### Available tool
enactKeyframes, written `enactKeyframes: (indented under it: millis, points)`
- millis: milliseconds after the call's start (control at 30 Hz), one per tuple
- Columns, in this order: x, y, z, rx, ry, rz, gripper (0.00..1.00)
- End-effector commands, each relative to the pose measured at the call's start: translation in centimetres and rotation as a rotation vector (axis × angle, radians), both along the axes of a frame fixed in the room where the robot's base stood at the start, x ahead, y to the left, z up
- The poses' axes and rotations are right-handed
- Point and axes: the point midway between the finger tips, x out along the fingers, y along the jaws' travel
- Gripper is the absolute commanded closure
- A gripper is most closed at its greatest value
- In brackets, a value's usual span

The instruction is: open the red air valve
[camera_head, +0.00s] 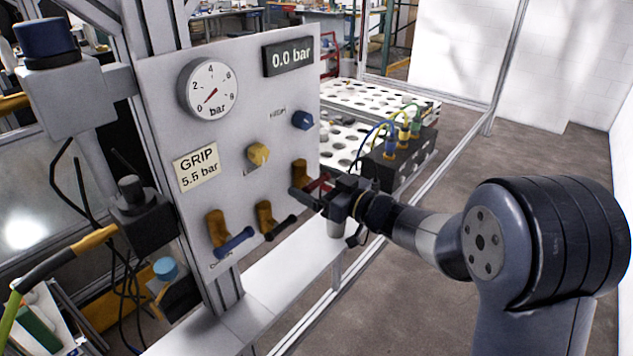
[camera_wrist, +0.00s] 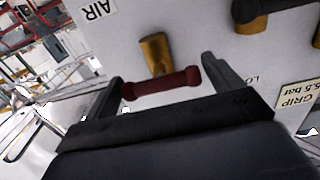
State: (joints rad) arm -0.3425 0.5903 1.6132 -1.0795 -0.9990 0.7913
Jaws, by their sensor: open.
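The red air valve has a brass body (camera_head: 300,173) low on the right of the grey panel, with a red handle (camera_head: 321,185) partly hidden by my gripper in the head view. In the wrist view its red handle (camera_wrist: 162,84) lies nearly level across the brass body (camera_wrist: 155,55), near an AIR label. My gripper (camera_wrist: 162,68) is open, one finger beyond each end of the handle. The handle sits between the fingers with visible gaps. In the head view my gripper (camera_head: 310,196) is at the panel's lower right.
A black-handled valve (camera_head: 275,222) and a blue-handled valve (camera_head: 228,240) sit to the left. A black block with hoses (camera_head: 400,160) stands behind.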

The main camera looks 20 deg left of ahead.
Motion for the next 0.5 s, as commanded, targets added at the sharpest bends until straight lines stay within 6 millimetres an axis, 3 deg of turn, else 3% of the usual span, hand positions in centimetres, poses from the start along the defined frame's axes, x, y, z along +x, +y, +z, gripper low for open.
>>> enactKeyframes:
  millis: [200, 500]
  points:
    - [0.00, 0.00, -0.01, 0.000, 0.000, 0.000, 0.14]
    - [-0.02, -0.01, 0.00, 0.000, 0.000, 0.000, 0.39]
